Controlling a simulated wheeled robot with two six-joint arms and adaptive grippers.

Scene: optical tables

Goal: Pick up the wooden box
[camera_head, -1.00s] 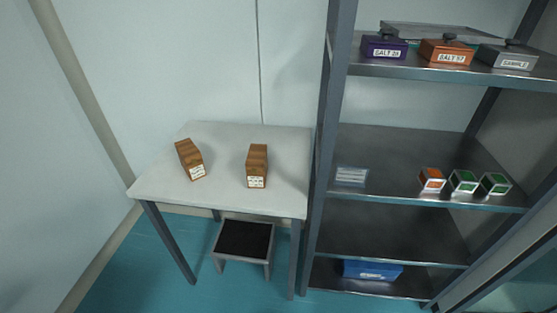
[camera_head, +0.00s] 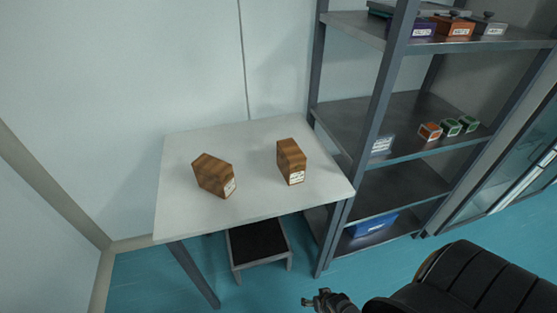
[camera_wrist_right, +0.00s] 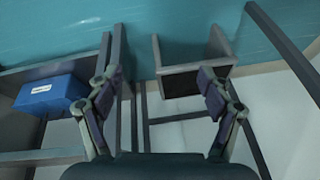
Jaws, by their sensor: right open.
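Two wooden boxes with white labels stand on a white table in the head view. The left wooden box (camera_head: 214,175) is turned at an angle, and the right wooden box (camera_head: 291,161) stands nearer the shelf. My right gripper (camera_head: 325,300) shows at the bottom edge of the head view, in front of the table and well short of both boxes. In the right wrist view my right gripper (camera_wrist_right: 163,88) is open, with nothing between its fingers. No wooden box shows there. My left gripper is not in view.
The white table (camera_head: 250,203) has bare top around the boxes. A stool (camera_head: 258,243) stands under it. A metal shelf rack (camera_head: 372,110) stands close on the right, holding small boxes and a blue bin (camera_head: 373,224). Walls close in behind and left.

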